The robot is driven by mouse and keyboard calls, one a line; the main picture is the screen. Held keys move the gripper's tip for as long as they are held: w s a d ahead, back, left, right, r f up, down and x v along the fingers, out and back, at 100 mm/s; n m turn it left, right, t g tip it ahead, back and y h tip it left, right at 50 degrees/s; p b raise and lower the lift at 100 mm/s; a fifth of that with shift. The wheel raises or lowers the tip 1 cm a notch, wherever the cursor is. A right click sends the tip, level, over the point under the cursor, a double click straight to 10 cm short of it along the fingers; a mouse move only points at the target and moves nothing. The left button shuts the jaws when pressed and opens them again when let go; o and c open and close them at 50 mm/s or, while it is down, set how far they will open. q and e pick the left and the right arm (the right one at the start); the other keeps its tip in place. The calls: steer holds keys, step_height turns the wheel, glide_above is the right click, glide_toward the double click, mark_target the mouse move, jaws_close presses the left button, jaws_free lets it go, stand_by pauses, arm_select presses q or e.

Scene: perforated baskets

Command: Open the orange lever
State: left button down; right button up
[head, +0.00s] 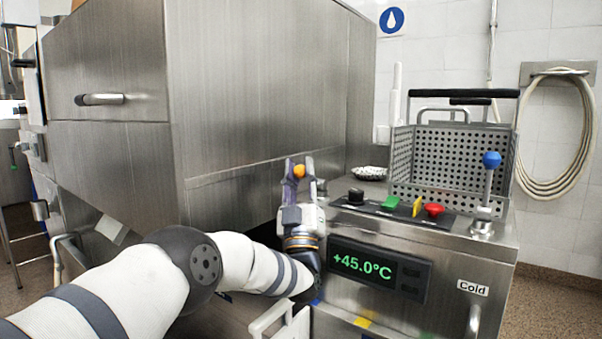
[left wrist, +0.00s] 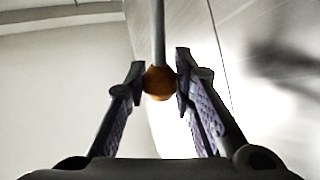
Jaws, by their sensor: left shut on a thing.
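The orange lever's round knob (head: 299,171) is at the left end of the steel machine, in front of the big steel cabinet. My left gripper (head: 299,174) reaches up to it and is shut on the knob. In the left wrist view the orange knob (left wrist: 159,83) sits between the two fingertips (left wrist: 160,82), with the lever's thin grey rod running from it toward the top of the picture. In the head view the rod is hidden behind my gripper. My right gripper is not in view.
A lever with a blue knob (head: 491,160) stands at the machine's right. Black, green, yellow and red controls (head: 433,210) line its top. A perforated basket (head: 452,165) stands behind them. The big steel cabinet (head: 265,90) is close on the left.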

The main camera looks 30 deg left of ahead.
arm_select(q)
steer(key=shift+f, duration=0.3)
steer(key=c, duration=1.3)
jaws_free()
steer(key=shift+w, duration=0.1)
steer(key=shift+c, duration=0.2)
steer(key=shift+r, duration=0.1)
steer(key=v, duration=1.2)
steer(key=shift+r, duration=0.1)
